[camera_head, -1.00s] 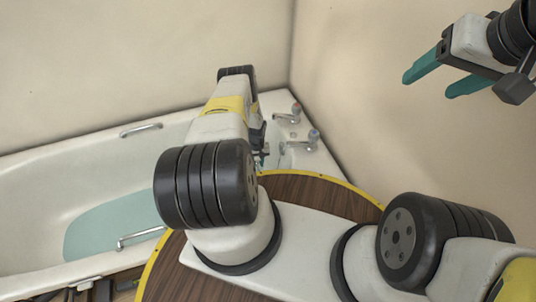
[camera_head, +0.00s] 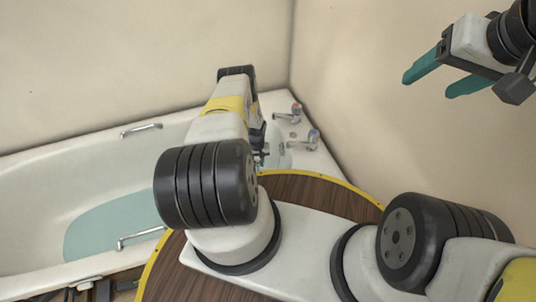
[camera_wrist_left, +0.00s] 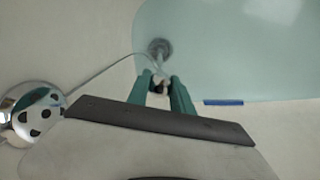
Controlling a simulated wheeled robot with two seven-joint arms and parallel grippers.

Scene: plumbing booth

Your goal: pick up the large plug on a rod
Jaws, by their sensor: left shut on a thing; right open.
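My left gripper (camera_wrist_left: 160,92) has its green fingers shut on a small pale and dark piece (camera_wrist_left: 160,84), which looks like the plug on a rod. A thin cord runs to it from the chrome fitting at left. A round grey drain (camera_wrist_left: 160,47) shows just beyond the fingertips, at the edge of the bluish water. How far the held piece is above the bath surface I cannot tell. In the head view, my left arm hides most of that gripper and the plug. My right gripper (camera_head: 428,86) is open and empty, high at the upper right.
The white bath (camera_head: 60,160) holds some pale blue water (camera_head: 105,225). Two taps (camera_head: 312,139) stand on its far right corner. Grab handles (camera_head: 140,130) sit on its sides. The chrome fitting (camera_wrist_left: 33,113) and a blue strip (camera_wrist_left: 222,102) show near the left gripper. Walls close in behind and at right.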

